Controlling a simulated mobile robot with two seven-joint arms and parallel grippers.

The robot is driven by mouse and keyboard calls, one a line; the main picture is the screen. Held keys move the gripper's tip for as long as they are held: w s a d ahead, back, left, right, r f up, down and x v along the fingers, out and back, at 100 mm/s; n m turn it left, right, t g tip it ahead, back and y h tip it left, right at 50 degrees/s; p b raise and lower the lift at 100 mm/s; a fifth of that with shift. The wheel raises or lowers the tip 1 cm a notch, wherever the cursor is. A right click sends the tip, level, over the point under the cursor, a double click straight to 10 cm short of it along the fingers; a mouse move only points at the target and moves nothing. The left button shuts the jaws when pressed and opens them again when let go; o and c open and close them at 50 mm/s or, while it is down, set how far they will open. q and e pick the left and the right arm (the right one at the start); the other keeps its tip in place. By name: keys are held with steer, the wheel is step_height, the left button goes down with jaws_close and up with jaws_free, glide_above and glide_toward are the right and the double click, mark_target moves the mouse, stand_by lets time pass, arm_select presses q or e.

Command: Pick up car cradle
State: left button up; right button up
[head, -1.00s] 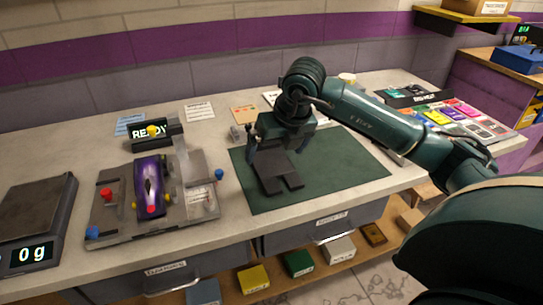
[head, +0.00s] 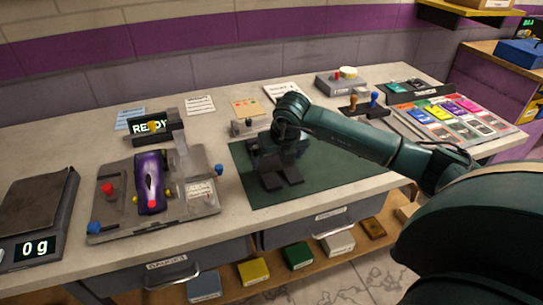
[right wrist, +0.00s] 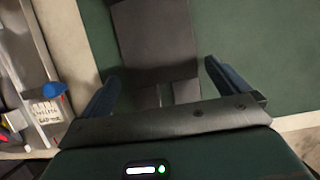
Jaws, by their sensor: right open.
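The car cradle (head: 280,178), a flat dark grey piece with two prongs toward the front, lies on the green mat (head: 335,172). My right gripper (head: 278,156) is open just above the cradle and hides its rear part in the head view. In the right wrist view, the cradle (right wrist: 155,45) lies between the two blue-grey fingers of the right gripper (right wrist: 161,72), with a gap of mat on each side. I see no contact with the fingers. My left gripper is not in view.
Left of the mat, a grey fixture (head: 112,213) holds a purple car (head: 151,183) beneath a "READY" display (head: 152,126). A scale (head: 38,205) reading 0 g stands at the far left. Coloured cards (head: 460,115) and a grey box (head: 340,83) are at the right and back.

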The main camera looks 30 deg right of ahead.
steer(key=shift+x, duration=1.05)
steer(key=shift+r, duration=0.1)
steer(key=c, duration=0.7)
